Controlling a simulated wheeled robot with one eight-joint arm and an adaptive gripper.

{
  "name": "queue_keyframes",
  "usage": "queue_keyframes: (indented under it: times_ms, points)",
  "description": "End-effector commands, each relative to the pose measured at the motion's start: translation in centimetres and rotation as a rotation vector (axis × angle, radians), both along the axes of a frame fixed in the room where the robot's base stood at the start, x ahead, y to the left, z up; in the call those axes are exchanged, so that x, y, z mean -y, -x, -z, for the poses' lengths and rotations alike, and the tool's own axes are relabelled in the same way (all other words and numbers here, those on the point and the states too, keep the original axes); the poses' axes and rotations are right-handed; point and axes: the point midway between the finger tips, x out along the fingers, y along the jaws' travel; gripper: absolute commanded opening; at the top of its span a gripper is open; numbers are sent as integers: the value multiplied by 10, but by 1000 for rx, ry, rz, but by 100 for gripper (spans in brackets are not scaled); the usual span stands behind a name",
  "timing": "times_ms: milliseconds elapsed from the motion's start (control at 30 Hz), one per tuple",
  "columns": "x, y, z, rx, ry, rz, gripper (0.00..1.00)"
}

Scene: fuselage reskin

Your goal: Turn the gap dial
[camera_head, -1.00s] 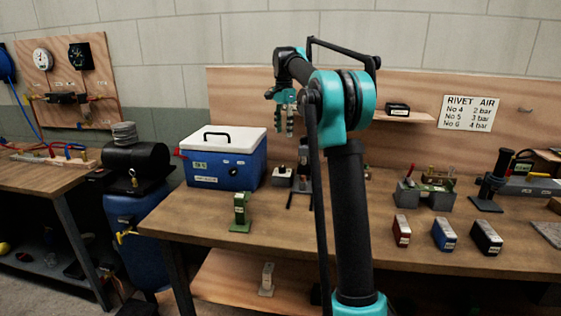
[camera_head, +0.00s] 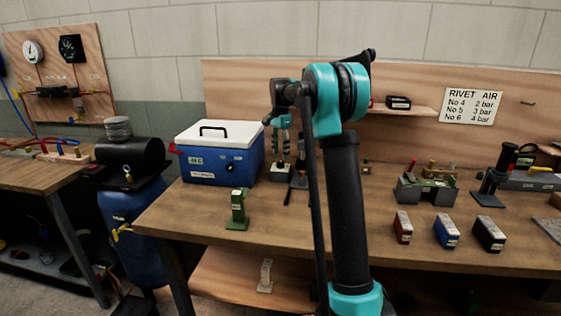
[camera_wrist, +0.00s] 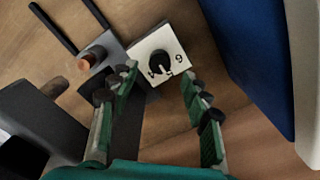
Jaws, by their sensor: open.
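The gap dial (camera_wrist: 160,62) is a black knob on a white square plate (camera_wrist: 143,48) marked 4, 5 and 6 in the wrist view. Its light mark lies near the 4 and 5; I cannot tell exactly where it points. My gripper (camera_wrist: 159,80) is open and empty, with its green fingers on either side of the knob in the picture. They appear apart from the knob. In the head view, my gripper (camera_head: 281,148) hangs above the small pale block (camera_head: 278,178) with the dial, beside the blue cooler. The knob there is largely hidden.
The blue cooler (camera_head: 218,165) with a white lid stands close on the left. A grey tool with a copper-coloured button (camera_wrist: 87,60) sits beside the dial. A green block (camera_head: 238,210) stands near the front edge. Red, blue and black boxes lie to the right.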

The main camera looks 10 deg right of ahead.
Motion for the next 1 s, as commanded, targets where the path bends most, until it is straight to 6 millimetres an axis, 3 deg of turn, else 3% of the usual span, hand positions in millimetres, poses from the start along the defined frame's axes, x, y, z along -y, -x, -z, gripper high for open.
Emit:
queue_keyframes:
  times_ms: [100, 300, 667, 1000]
  points:
    - [0, 0, 20, 0, 0, 0, 48]
    - [0, 0, 41, 0, 0, 0, 48]
    - [0, 0, 46, 0, 0, 0, 48]
    - [0, 0, 46, 0, 0, 0, 8]
